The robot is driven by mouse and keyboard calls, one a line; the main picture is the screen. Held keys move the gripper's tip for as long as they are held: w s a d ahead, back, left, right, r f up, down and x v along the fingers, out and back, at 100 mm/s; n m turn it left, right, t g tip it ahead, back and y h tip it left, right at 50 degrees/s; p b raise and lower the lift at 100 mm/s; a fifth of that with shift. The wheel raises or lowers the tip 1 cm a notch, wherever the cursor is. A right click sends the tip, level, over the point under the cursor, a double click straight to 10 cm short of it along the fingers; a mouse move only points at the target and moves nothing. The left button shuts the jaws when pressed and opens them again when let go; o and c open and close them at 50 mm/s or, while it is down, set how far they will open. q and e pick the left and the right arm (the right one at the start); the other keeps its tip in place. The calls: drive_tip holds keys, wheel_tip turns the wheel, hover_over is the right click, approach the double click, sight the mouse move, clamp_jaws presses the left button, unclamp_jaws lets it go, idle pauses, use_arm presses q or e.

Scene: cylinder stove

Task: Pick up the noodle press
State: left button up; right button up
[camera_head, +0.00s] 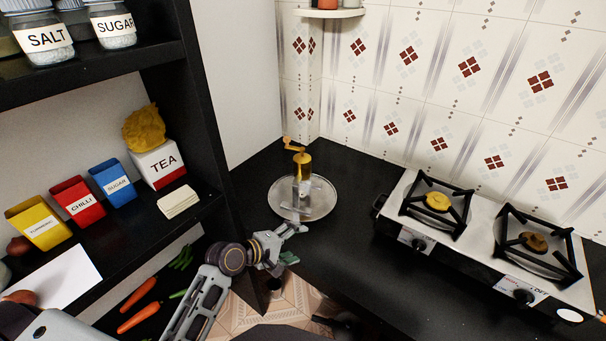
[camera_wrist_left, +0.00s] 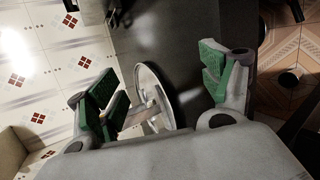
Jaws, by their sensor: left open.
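The noodle press (camera_head: 302,168), a brass-coloured upright cylinder with a crank handle on top, stands on a round metal plate (camera_head: 325,204) on the black counter. My left gripper (camera_head: 296,244) is open and empty, in front of the plate on the near side of the press and apart from it. In the left wrist view the green-padded fingers of the left gripper (camera_wrist_left: 163,88) are spread wide. The plate (camera_wrist_left: 171,82) shows between them, and the press is partly hidden behind one finger. My right gripper does not show clearly in either view.
A two-burner stove (camera_head: 480,240) stands to the right on the counter. A black shelf (camera_head: 195,215) with labelled boxes and jars is at the left, close to my left arm. The counter (camera_head: 350,245) between plate and stove is clear. A tiled wall rises behind.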

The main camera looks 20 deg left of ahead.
use_arm(q)
drive_tip(key=shift+w+r+n, duration=0.3)
drive_tip(key=shift+w+n, duration=0.15)
drive_tip(key=shift+n, duration=0.15)
drive_tip(key=shift+w+a+r+n+t, duration=0.25)
drive_tip(key=shift+w+n+t, duration=0.1)
drive_tip(key=shift+w+n, duration=0.15)
drive_tip(key=shift+w+a+r+n+t, duration=0.15)
drive_tip(key=shift+w+r+n+t, duration=0.1)
drive_tip(key=shift+w+n+t, duration=0.25)
drive_tip(key=w+a+r+n+t, duration=0.3)
drive_tip(key=w+n, duration=0.1)
drive_tip(key=n, duration=0.3)
drive_tip(key=n+t+y, duration=0.2)
drive_tip(key=n+t, duration=0.1)
drive_tip(key=n, duration=0.6)
approach(297, 172)
drive_tip(key=x, duration=0.5)
drive_tip(key=shift+w, duration=0.15)
drive_tip(key=shift+w+d, duration=0.1)
drive_tip(key=shift+w, duration=0.5)
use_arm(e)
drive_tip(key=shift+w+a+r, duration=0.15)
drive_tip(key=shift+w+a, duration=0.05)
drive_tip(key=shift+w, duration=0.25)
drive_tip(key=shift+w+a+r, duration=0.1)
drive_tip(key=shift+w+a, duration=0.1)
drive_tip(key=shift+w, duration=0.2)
